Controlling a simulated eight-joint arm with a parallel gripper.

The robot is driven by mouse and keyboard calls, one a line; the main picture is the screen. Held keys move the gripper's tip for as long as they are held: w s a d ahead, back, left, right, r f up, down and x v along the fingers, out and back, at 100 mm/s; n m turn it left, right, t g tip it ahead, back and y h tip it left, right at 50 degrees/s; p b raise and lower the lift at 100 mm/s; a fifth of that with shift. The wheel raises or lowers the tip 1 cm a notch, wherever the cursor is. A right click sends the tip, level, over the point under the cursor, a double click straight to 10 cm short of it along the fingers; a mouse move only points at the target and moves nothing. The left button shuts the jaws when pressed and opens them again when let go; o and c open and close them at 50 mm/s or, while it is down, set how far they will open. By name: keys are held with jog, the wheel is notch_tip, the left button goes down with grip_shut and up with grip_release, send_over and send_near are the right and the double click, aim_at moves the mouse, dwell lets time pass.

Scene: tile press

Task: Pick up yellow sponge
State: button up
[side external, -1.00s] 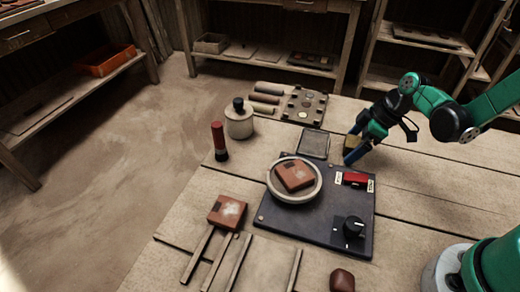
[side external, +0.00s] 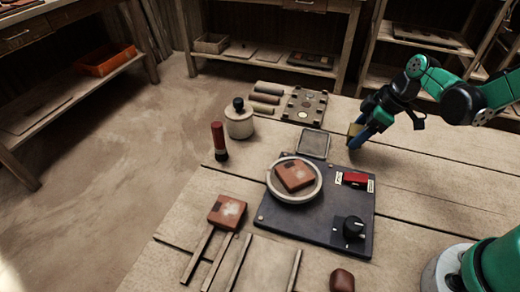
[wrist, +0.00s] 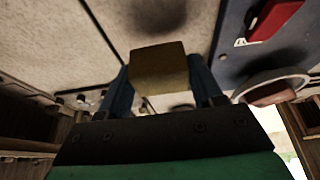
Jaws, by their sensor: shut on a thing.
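The yellow sponge (wrist: 160,68) is a dull yellow block between the two blue fingers of my gripper (wrist: 163,85) in the wrist view. In the side view my gripper (side external: 357,137) is above the table, behind and to the right of the dark press board. The sponge (side external: 354,129) shows there as a small patch, mostly hidden by the fingers. The gripper is shut on it. A dark shadow under it in the wrist view suggests that it is held clear of the table.
The press board (side external: 330,222) bears a round dish with a red tile (side external: 294,176), a red switch (side external: 355,179) and a black knob (side external: 353,227). A square pad (side external: 314,144) lies behind. A lidded jar (side external: 239,120) and a red-handled tool (side external: 219,141) stand left. The table's right side is clear.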

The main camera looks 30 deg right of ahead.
aim_at(359, 131)
notch_tip(359, 131, up, 17)
dwell(0.4)
